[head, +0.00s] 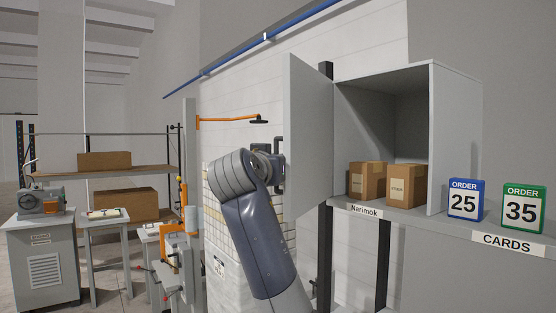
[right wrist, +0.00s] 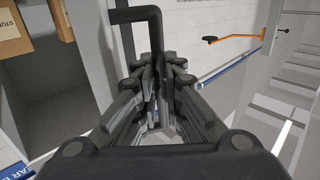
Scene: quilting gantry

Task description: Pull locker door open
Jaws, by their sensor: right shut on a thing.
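The grey locker (head: 458,140) stands at the right in the head view. Its door (head: 305,135) stands wide open, swung out to the left of the opening. Two cardboard boxes (head: 366,181) sit inside on the locker floor. My right gripper (head: 266,158) is at the door's outer face, partly hidden by its own wrist. In the right wrist view, my right gripper (right wrist: 160,95) is shut around the dark bar handle (right wrist: 139,15). The handle also shows in the head view (head: 279,143). My left gripper is out of view.
Blue 25 (head: 466,201) and green 35 (head: 523,208) order cards stand right of the locker. An orange arm (head: 228,120) juts from a post behind the door.

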